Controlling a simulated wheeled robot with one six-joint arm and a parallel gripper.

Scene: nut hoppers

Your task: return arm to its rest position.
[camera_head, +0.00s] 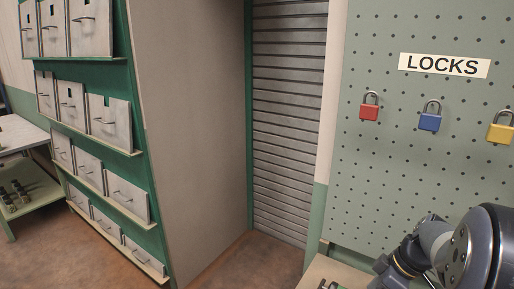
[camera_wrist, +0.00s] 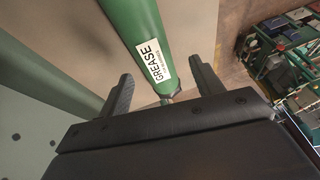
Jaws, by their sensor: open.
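My gripper (camera_wrist: 160,66) shows in the wrist view with its two dark fingers spread apart. Nothing is clamped between them. A green cylinder labelled GREASE (camera_wrist: 135,25) shows between and beyond the fingers; I cannot tell how far off it is. In the head view my arm (camera_head: 465,250) shows at the lower right, in front of the pegboard. The gripper's fingers cannot be made out there.
A pegboard (camera_head: 400,190) under a LOCKS sign (camera_head: 444,65) holds a red padlock (camera_head: 369,111), a blue padlock (camera_head: 430,121) and a yellow padlock (camera_head: 500,132). A green rack of hoppers (camera_head: 108,118) stands left. Brown floor (camera_head: 245,262) is clear before the shutter (camera_head: 288,130).

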